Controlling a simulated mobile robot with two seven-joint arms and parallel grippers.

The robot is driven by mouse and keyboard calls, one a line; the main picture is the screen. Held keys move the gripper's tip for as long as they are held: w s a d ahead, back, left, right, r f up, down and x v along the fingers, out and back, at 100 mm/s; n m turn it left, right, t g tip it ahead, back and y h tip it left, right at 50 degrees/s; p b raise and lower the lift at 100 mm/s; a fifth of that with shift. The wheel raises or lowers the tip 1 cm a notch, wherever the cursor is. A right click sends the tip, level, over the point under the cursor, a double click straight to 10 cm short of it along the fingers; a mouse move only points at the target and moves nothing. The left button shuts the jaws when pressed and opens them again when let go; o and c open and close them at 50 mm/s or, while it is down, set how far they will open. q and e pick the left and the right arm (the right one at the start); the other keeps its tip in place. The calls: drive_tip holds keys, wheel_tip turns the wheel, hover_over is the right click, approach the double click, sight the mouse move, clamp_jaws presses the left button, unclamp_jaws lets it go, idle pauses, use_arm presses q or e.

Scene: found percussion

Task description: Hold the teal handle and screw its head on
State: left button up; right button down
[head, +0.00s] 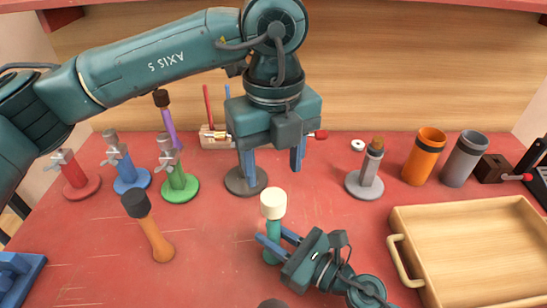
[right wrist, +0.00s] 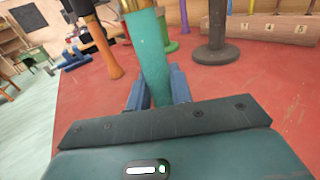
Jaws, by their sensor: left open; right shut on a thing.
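The teal handle (head: 272,228) stands upright near the middle of the red table. My right gripper (head: 276,241) is shut on it from the right, low on the handle. In the right wrist view the handle (right wrist: 150,60) rises between the fingers, with a brass-coloured collar (right wrist: 133,5) near its top. A cream cylindrical head (head: 273,203) sits on top of the handle in the head view; I cannot tell how tightly it is seated. My left gripper (head: 273,172) is open, pointing down above the cream head, with its fingers apart and nothing between them.
An orange mallet (head: 150,228) with a dark head stands at left. Red (head: 78,182), blue (head: 130,175) and green (head: 180,183) stands are behind it. A grey stand (head: 365,184), orange cup (head: 424,158) and grey cup (head: 463,160) are back right. A wooden tray (head: 470,215) fills the right.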

sight(273, 196)
use_arm(q)
drive_tip(key=n, duration=0.4)
drive_tip(key=shift+r, duration=0.1)
wheel_tip(273, 196, down, 8)
drive_tip(key=shift+f, duration=0.1)
idle(0.6)
drive_tip(key=shift+c, duration=0.5)
